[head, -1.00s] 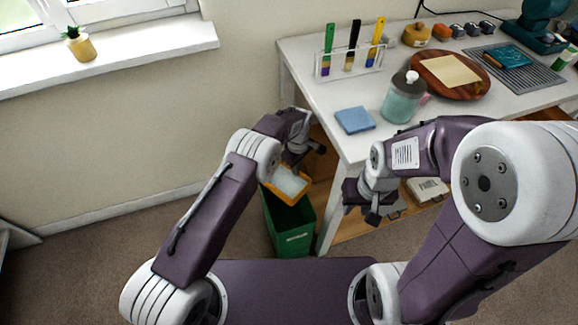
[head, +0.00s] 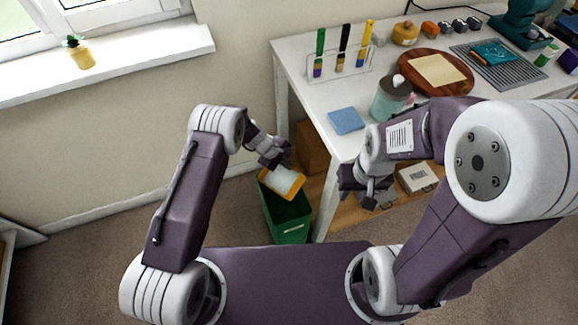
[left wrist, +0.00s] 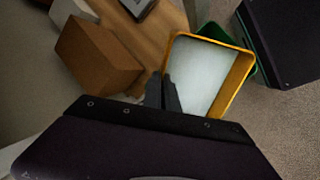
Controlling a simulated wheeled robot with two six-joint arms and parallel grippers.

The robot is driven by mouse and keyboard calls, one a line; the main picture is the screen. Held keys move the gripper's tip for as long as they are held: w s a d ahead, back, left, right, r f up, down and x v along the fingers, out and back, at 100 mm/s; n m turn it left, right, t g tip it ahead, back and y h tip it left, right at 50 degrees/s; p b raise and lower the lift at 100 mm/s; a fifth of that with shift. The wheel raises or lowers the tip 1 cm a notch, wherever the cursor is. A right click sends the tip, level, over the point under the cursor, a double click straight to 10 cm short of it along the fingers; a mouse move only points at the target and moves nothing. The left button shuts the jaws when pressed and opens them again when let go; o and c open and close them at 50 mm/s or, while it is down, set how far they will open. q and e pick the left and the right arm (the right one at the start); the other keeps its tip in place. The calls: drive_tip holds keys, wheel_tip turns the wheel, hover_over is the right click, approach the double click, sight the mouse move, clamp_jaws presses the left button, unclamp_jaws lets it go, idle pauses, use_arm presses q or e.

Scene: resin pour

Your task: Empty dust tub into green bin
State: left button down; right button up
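The dust tub (head: 283,182) is a yellow-orange tub with a pale white inside, held tilted over the mouth of the green bin (head: 288,228). My left gripper (head: 279,164) is shut on the tub's rim. In the left wrist view, its dark fingers (left wrist: 162,92) are together at the left edge of the tub (left wrist: 240,80), and part of the green bin (left wrist: 213,31) shows behind it. I cannot tell whether dust is left in the tub. My right gripper (head: 361,192) looks open and empty, beside the table's front edge.
The green bin stands on the carpet left of the white table (head: 318,110). A brown box (head: 312,148) sits on the lower shelf close behind the tub. A blue sponge (head: 346,121) and a bottle (head: 390,98) are on the tabletop.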

use_arm(q)
drive_tip(key=shift+s+a+t+h+b, duration=0.1)
drive_tip(key=shift+a+t+h+b, duration=0.4)
drive_tip(key=shift+b, duration=1.75)
drive_tip(key=shift+s+a+g+h+b, duration=0.1)
drive_tip(key=shift+h+b, duration=0.8)
drive_tip(key=shift+b, duration=1.3)
drive_tip(key=shift+a+t+h+b, duration=0.3)
drive_tip(key=shift+h+b, duration=0.4)
drive_tip(key=shift+b, duration=1.55)
drive_tip(key=a+t+h+b, duration=0.1)
drive_tip(key=h+b, duration=0.2)
drive_tip(key=b, duration=0.3)
drive_tip(key=s+a+t+h+b, duration=0.1)
drive_tip(key=a+h+b, duration=0.1)
drive_tip(key=h+b, duration=0.2)
drive_tip(key=a+f+t+h+b, duration=0.1)
drive_tip(key=h+b, duration=0.2)
drive_tip(key=b, duration=0.7)
drive_tip(key=shift+s+a+f+h, duration=0.1)
drive_tip(key=shift+s+a+h, duration=0.2)
drive_tip(key=shift+a+t+h+b, duration=0.1)
drive_tip(key=shift+t+h+b, duration=0.25)
drive_tip(key=shift+b, duration=0.3)
drive_tip(key=shift+r, duration=0.25)
